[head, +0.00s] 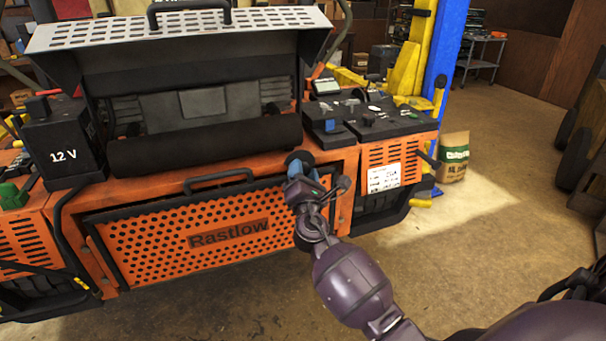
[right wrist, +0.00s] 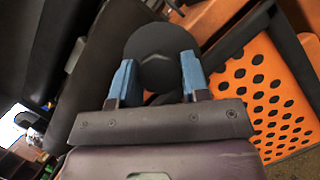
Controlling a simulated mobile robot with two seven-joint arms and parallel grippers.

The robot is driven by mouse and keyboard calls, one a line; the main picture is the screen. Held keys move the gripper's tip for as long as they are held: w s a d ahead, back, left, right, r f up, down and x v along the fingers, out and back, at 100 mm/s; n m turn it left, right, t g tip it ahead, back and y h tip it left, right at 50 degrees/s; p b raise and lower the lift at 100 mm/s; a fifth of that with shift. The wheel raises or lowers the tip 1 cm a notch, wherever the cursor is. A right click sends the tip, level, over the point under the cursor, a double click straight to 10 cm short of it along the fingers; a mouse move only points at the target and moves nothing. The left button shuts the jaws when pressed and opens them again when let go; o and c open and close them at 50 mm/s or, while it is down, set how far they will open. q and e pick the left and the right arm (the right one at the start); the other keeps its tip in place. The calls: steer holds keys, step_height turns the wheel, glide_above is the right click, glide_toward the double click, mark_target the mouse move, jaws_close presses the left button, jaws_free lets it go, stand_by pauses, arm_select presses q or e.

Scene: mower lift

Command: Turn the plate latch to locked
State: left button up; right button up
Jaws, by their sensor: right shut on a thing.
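The orange perforated plate (head: 145,247) with the name Rastlow and a black handle is on the machine's front. A dark round latch knob (head: 298,157) is at the plate's upper right corner, mostly behind my gripper. My right gripper (head: 300,172) reaches it from the front. In the right wrist view, the blue fingers (right wrist: 157,80) are on both sides of the black round knob (right wrist: 155,45), shut on it. A raised chevron mark shows on the knob's face. I cannot tell from its angle whether it is locked. My left gripper is not in view.
A raised grey perforated cover (head: 185,30) is above the black roller (head: 205,146). A control panel (head: 370,117) is right of the latch, and a 12 V battery box (head: 62,145) is at the left. Open floor (head: 490,235) lies to the right.

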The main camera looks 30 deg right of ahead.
steer(key=m+g+p, duration=0.1)
steer(key=m+g, duration=0.1)
steer(key=m, duration=0.3)
steer(key=m+g+p, duration=0.2)
steer(key=m, duration=0.4)
steer(key=shift+r+h, duration=0.15)
steer(key=shift+h, duration=0.15)
steer(key=o, duration=0.7)
steer(key=shift+o, duration=1)
steer(key=shift+a, duration=0.1)
